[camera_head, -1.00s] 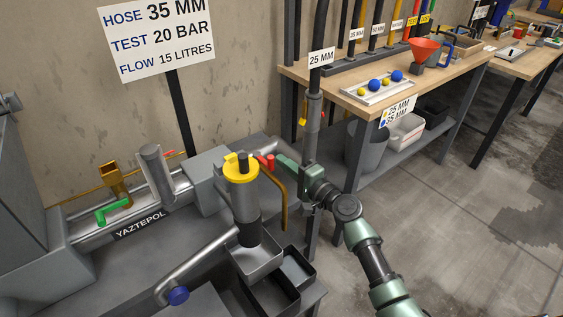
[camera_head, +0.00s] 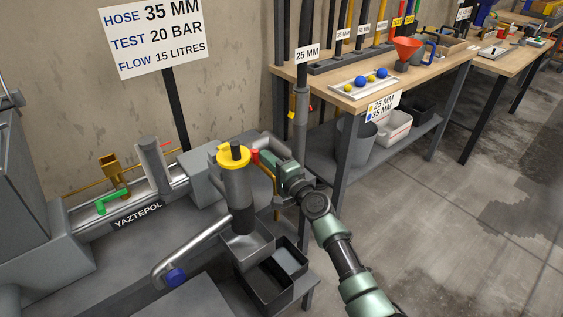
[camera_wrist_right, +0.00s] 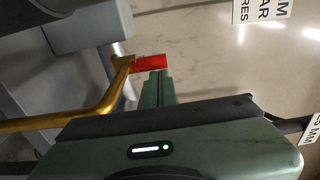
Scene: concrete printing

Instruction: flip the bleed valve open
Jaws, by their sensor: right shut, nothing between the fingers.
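A small red handle (camera_head: 254,157) sits at the top of a bent brass pipe (camera_head: 276,205), just right of the yellow-capped cylinder (camera_head: 236,190). I take it for the bleed valve. In the right wrist view the red handle (camera_wrist_right: 150,62) lies just beyond my fingertips, at the end of the brass pipe (camera_wrist_right: 95,115). My right gripper (camera_head: 266,160) is shut and empty, with its tips right beside the red handle. In the wrist view the shut tips (camera_wrist_right: 157,76) nearly meet it; I cannot tell if they touch. My left gripper is out of view.
A green lever (camera_head: 113,202) and a brass fitting (camera_head: 112,172) are on the pump at left. Metal trays (camera_head: 268,290) stand below the cylinder. A vertical grey pipe (camera_head: 300,130) and a wooden workbench (camera_head: 345,88) are to the right. Open floor lies at right.

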